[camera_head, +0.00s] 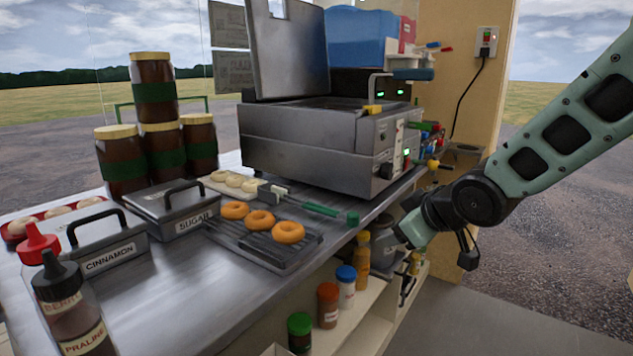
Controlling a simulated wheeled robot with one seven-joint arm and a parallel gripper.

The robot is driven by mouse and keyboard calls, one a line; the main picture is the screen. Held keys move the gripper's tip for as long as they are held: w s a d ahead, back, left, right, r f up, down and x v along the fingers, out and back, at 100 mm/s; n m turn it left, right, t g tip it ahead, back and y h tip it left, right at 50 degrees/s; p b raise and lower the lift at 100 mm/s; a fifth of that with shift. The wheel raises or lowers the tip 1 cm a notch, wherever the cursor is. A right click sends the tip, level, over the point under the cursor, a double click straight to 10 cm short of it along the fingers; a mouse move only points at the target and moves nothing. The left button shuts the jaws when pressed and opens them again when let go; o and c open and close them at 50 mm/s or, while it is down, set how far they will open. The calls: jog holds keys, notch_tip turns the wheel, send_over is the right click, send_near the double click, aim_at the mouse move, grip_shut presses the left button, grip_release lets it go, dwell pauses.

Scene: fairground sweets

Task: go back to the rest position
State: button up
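My arm comes in from the upper right, pale green and black, and bends down at a dark joint. Its end with my gripper (412,230) is beside the front right edge of the metal counter (190,285), near the fryer. The fingers are too small and partly hidden, so I cannot tell if they are open or shut. I see nothing clearly held. Several orange-brown doughnuts (288,232) lie on a dark wire rack (290,256) on the counter.
A metal fryer (310,142) stands at the back. Lidded boxes marked cinnamon (108,258) and sugar (190,224), jars (152,90), and sauce bottles (70,310) crowd the left. A shelf below holds several small bottles (327,304). Open ground (570,240) lies right.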

jog(key=s+f+m+g+h, duration=0.1)
jog(key=s+f+g, duration=0.15)
jog(key=s, duration=0.85)
jog(key=s+a+f+g+h, duration=0.1)
jog(key=s+g, duration=0.3)
jog(key=s, duration=0.6)
jog(key=s+f+m+g+h, duration=0.1)
jog(key=s+f+g, duration=0.15)
jog(key=s, duration=0.85)
notch_tip(320, 180, up, 19)
jog(key=p, duration=1.8)
jog(key=shift+w+a+f, duration=0.2)
jog(key=shift+w+a, duration=0.05)
